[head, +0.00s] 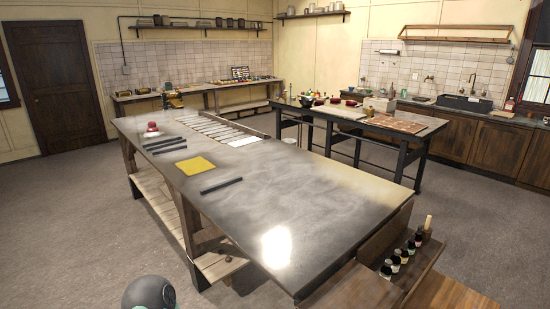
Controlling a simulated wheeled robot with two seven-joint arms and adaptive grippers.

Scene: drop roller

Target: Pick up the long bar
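Several dark, narrow bars lie flat on the big grey-topped table (300,200). One dark bar (221,186) lies alone, nearer to me than a yellow square sheet (195,165). Two more dark bars, an upper one (161,141) and a lower one (168,149), lie side by side beyond the sheet. I cannot tell for sure which is the long bar. Neither of my grippers is in view. Only a rounded dark part, likely of my arm, shows at the bottom edge.
A red-topped object (152,130) and a row of pale strips (218,130) are at the table's far end. Small bottles (396,262) stand in a wooden rack at the near right corner. Much of the near tabletop is clear. A second table (415,130) stands behind.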

